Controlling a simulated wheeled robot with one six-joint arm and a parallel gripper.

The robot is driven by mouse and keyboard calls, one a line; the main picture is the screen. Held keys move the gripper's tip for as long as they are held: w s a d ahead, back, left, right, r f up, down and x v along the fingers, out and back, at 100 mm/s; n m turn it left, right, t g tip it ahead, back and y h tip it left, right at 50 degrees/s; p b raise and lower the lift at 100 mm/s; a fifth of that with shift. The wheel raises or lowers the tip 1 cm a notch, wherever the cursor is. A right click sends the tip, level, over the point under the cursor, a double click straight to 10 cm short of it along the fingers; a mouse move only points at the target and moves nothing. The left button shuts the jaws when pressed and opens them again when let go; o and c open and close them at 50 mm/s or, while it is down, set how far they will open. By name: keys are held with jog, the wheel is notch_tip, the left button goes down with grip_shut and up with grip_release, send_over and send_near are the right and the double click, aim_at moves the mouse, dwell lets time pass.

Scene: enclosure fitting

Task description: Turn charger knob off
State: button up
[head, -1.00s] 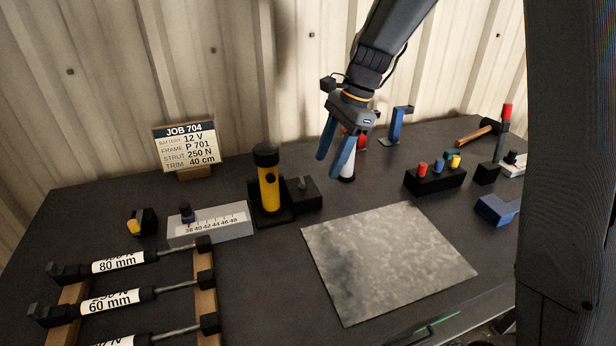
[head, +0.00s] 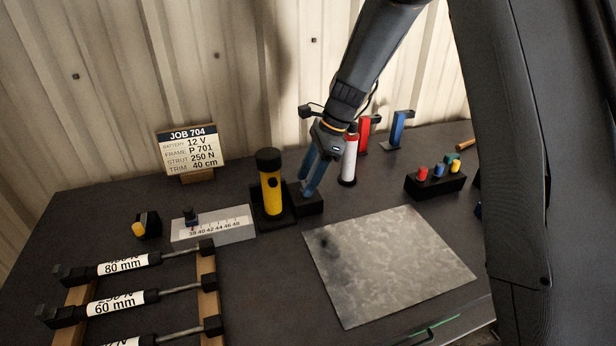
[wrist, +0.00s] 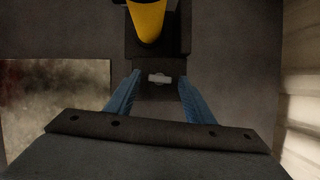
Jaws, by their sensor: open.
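The charger is a black block at the back middle of the bench, with a yellow and black cylinder (head: 271,190) standing in its left part. Its low right box (head: 312,206) carries the knob, which my fingers hide in the head view. In the wrist view the knob (wrist: 159,79) is a small pale grey bar lying crosswise on the dark box. My gripper (head: 308,190) points down at the box with its blue fingers apart. In the wrist view the fingers (wrist: 157,86) stand on either side of the knob, with visible gaps and nothing held.
A white cylinder with a red top (head: 349,165) stands close to the right of my gripper. A grey metal sheet (head: 390,262) lies in front. A scale block (head: 215,226) is to the left, and a job card (head: 191,149) stands behind. A connector block (head: 435,183) is to the right.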

jog(key=shift+c, duration=0.3)
jog(key=c, duration=1)
jog(key=shift+n+g, duration=0.3)
jog(key=shift+n, duration=0.5)
jog(key=o, duration=1.1)
jog(key=shift+c, duration=0.2)
jog(key=b+v, duration=0.1)
jog(key=v, duration=0.7)
jog(key=shift+b, duration=0.3)
